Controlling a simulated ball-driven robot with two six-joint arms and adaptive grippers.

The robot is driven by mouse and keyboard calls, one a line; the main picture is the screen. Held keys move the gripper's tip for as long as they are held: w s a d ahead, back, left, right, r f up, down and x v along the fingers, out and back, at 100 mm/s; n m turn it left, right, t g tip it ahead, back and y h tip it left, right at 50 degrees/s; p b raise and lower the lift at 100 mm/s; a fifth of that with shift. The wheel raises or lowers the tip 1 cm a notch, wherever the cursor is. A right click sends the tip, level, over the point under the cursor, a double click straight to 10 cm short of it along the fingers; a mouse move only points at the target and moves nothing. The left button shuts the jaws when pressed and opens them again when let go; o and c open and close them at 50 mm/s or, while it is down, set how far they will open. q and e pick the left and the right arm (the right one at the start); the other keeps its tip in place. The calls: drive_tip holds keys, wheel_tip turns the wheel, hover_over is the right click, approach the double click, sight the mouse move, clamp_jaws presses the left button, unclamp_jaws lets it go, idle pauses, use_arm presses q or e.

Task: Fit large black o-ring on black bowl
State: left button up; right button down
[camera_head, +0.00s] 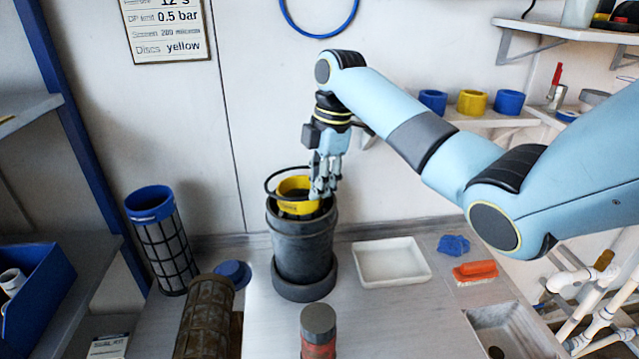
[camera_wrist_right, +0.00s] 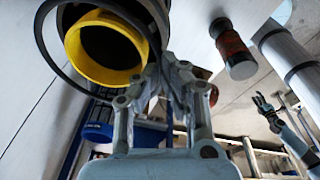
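The black bowl (camera_head: 303,250) stands upright on the bench, with a yellow ring (camera_head: 297,207) inside its mouth. The large black o-ring (camera_head: 267,184) is a thin loop, tilted just above the left of the bowl's rim. My right gripper (camera_head: 322,190) points down at the bowl's right rim and appears shut on the o-ring. In the right wrist view the o-ring (camera_wrist_right: 41,42) loops around the yellow ring (camera_wrist_right: 75,62) and runs to the fingers (camera_wrist_right: 160,78); their exact grip is partly hidden. My left gripper (camera_wrist_right: 268,104) shows small there, open and empty.
A white tray (camera_head: 365,281) lies right of the bowl, beside a blue cloth (camera_head: 453,245) and orange brush (camera_head: 475,271). A blue-topped filter (camera_head: 165,250) and brown cylinder (camera_head: 205,320) stand left. A grey-and-red cylinder (camera_head: 318,335) stands in front.

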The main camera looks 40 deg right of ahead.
sight(320, 202)
drive_tip(key=shift+f, duration=0.25)
drive_tip(key=shift+f+b, duration=0.85)
drive_tip(key=shift+f, duration=1.1)
drive_tip(key=c, duration=2)
unclamp_jaws()
drive_tip(key=o, duration=0.6)
drive_tip(key=shift+r, duration=0.1)
wheel_tip(320, 202, up, 12)
drive_tip(key=d, duration=0.1)
drive_tip(key=shift+s+d, duration=0.35)
drive_tip(key=shift+s, duration=0.1)
